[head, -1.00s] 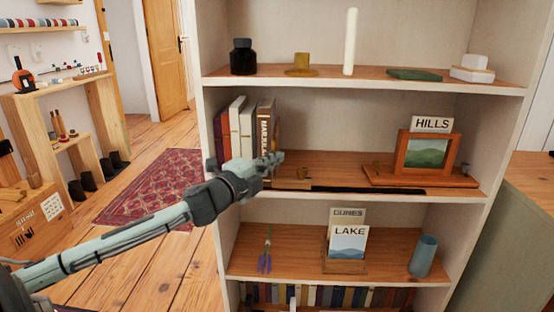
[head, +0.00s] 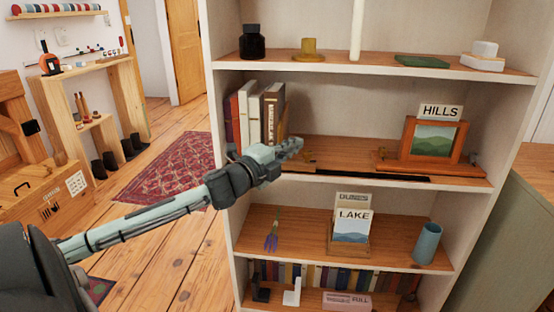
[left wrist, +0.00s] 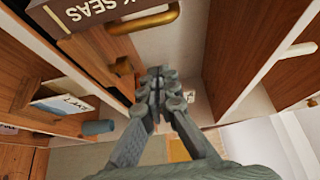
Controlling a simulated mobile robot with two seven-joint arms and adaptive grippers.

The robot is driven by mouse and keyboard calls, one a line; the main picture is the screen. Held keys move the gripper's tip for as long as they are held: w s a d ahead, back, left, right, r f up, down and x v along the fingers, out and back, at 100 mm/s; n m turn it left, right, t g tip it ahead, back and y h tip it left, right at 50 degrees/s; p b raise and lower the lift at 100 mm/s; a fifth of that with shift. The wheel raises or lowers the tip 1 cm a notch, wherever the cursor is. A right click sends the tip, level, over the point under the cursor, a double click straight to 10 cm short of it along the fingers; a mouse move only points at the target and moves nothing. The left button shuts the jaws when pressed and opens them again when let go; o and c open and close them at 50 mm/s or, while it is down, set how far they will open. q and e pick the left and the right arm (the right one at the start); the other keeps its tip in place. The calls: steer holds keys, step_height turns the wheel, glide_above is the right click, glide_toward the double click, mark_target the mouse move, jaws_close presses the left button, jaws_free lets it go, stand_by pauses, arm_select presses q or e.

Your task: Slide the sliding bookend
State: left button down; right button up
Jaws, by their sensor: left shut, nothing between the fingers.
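A row of upright books (head: 249,118) stands at the left end of the middle shelf. A small brass piece (head: 308,156) shows just right of them, beside a dark track (head: 370,176) along the shelf's front; I take it for the handle of the sliding bookend, whose body is mostly hidden behind my gripper. My left gripper (head: 297,145) is shut and empty in front of the books' right end, close to the brass piece. In the left wrist view the shut fingers (left wrist: 160,75) lie below a brass handle (left wrist: 150,20) and a dark book spine (left wrist: 90,14). I cannot tell whether they touch anything.
A wooden picture frame (head: 408,148) with a HILLS card stands on the middle shelf's right side. The shelf above (head: 345,62) and LAKE cards (head: 352,226) below bound the space. The track's middle stretch looks clear.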

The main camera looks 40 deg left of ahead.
arm_select(q)
steer(key=s, duration=0.8)
steer(key=shift+s+a, duration=0.15)
steer(key=shift+s, duration=0.1)
arm_select(e)
steer(key=shift+s+a+r, duration=0.15)
steer(key=shift+s+a, duration=0.2)
steer(key=shift+s, duration=0.05)
arm_select(q)
steer(key=shift+f, duration=0.1)
